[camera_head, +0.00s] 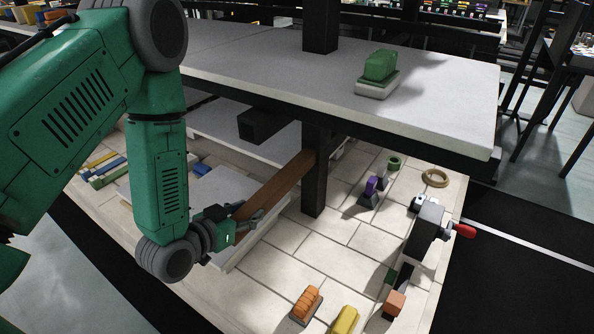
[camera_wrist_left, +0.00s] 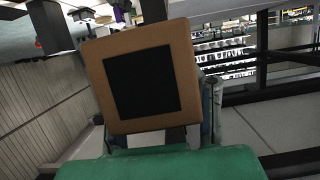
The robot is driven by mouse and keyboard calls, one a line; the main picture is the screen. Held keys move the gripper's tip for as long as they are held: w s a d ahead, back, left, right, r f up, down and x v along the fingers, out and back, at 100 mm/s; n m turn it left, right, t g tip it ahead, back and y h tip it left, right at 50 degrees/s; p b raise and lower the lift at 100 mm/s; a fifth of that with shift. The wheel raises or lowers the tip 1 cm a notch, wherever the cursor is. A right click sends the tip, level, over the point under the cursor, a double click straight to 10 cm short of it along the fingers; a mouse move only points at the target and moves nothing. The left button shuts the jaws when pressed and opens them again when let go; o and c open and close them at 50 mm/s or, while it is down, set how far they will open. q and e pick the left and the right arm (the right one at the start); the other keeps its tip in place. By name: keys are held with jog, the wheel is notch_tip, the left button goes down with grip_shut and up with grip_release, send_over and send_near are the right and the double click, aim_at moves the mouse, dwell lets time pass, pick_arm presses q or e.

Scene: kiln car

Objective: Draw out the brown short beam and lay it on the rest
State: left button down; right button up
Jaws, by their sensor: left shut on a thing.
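The brown short beam (camera_head: 277,190) slants from my left gripper up to the black post in the head view. My left gripper (camera_head: 245,219) is shut on its near end. In the left wrist view the beam's square end (camera_wrist_left: 140,76) faces the camera, brown around a black square, between the fingers of the left gripper (camera_wrist_left: 160,135). The beam's far end is close to or behind the post, and I cannot tell whether it touches anything there. I cannot tell which thing is the rest. My right gripper is not in view.
A black post (camera_head: 316,178) stands beside the beam under a white shelf (camera_head: 440,95). A green block (camera_head: 380,65) sits on the shelf. On the tiled deck are an orange piece (camera_head: 306,302), a yellow piece (camera_head: 345,320), a purple piece (camera_head: 371,188) and a red-handled clamp (camera_head: 425,230).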

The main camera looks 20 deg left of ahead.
pick_arm(q)
jog(key=shift+r, duration=0.1)
jog(key=shift+s+a, duration=0.2)
jog(key=shift+s, duration=1.25)
jog(key=shift+s+a, duration=0.2)
jog(key=shift+s, duration=1.2)
jog(key=s, duration=0.3)
jog(key=shift+s+a, duration=0.25)
